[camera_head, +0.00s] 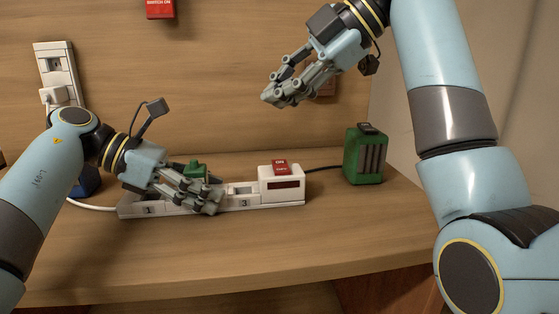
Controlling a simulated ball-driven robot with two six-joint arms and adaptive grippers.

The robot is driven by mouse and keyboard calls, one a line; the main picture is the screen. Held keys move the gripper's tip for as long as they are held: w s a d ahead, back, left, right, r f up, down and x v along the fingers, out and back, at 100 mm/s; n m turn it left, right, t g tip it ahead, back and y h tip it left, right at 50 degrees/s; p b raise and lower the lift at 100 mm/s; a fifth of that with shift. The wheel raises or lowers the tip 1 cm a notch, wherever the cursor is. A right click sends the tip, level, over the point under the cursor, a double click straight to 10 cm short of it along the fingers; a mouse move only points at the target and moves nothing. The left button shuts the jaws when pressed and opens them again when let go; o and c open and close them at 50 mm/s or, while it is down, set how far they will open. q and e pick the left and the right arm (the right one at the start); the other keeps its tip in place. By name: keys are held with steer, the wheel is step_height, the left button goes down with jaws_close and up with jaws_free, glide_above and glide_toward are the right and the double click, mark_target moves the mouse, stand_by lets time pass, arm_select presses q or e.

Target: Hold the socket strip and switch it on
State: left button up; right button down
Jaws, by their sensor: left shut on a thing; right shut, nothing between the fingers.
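The white socket strip (240,201) lies on the wooden counter. The numbers 1 and 3 show on it, and its middle is hidden behind my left gripper. A red switch (281,167) marked ON and OFF sits on top of the raised block at its right end. The switch's exact tilt is too small to tell. My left gripper (215,202) is shut on the socket strip near its middle. My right gripper (270,98) is shut and empty, raised in the air above the strip's right end, apart from the switch.
A green block-shaped device (365,155) with dark slats stands right of the strip, with a black cable between them. A green plug (195,170) sits behind my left fingers. A white wall socket (56,75) is at the left. A red sign (160,8) hangs above. The front counter is clear.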

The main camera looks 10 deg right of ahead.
mark_target(279, 164)
steer(key=shift+w+f, duration=0.25)
steer(key=shift+f, duration=1.75)
steer(key=shift+w+f, duration=0.2)
steer(key=shift+f, duration=1.75)
steer(key=shift+f, duration=0.4)
steer(key=shift+w+f, duration=0.1)
steer(key=shift+f, duration=0.25)
steer(key=shift+r, duration=0.1)
steer(key=shift+r, duration=0.7)
steer(key=shift+s+r, duration=0.2)
steer(key=shift+r, duration=1.05)
steer(key=shift+s+r, duration=0.2)
steer(key=shift+r, duration=1.05)
